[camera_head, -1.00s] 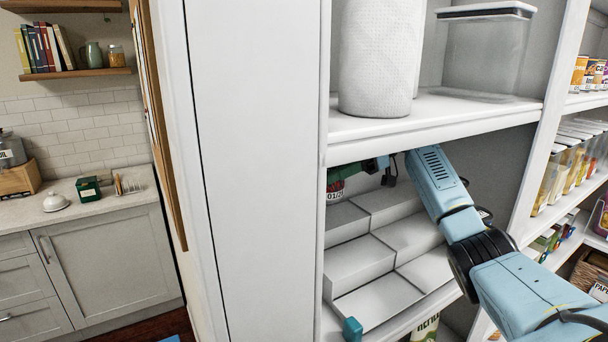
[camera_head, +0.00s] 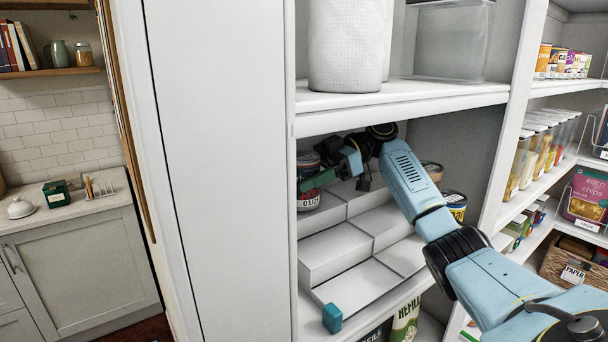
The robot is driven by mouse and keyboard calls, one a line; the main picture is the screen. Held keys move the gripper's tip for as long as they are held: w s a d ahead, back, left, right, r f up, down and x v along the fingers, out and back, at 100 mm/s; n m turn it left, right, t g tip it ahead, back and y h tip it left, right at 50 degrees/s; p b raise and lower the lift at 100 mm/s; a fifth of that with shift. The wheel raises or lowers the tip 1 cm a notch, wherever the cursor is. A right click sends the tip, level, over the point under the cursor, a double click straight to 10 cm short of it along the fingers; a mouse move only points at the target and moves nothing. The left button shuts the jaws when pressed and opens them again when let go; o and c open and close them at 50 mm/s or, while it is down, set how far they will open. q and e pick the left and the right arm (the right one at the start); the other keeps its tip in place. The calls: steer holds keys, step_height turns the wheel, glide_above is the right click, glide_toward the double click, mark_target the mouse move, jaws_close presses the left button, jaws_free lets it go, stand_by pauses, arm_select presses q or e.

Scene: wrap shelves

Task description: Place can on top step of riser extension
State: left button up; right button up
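The riser (camera_head: 335,248) has pale grey steps and stands on the shelf below the paper roll. A dark can with a white "01/2" label (camera_head: 309,202) is at the back left, at the riser's upper step. Another dark can (camera_head: 307,160) shows just behind and above it. My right gripper (camera_head: 335,170) reaches in from the right. My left gripper is not in view.
A small teal block (camera_head: 332,318) is at the riser's front left corner. A yellow-topped can (camera_head: 455,204) and a pale-lidded can (camera_head: 433,170) stand right of the riser. The upper shelf board (camera_head: 400,107) hangs close above my arm. The lower steps are bare.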

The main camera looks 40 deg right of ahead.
steer(key=shift+f, duration=0.15)
steer(key=o, duration=0.9)
steer(key=shift+r+p, duration=0.35)
steer(key=shift+r, duration=0.05)
steer(key=shift+r+p, duration=0.4)
steer(key=shift+r, duration=0.1)
steer(key=v, duration=0.2)
steer(key=b+v, duration=0.1)
steer(key=v, duration=0.1)
steer(key=shift+f, duration=0.25)
steer(key=shift+v, duration=4)
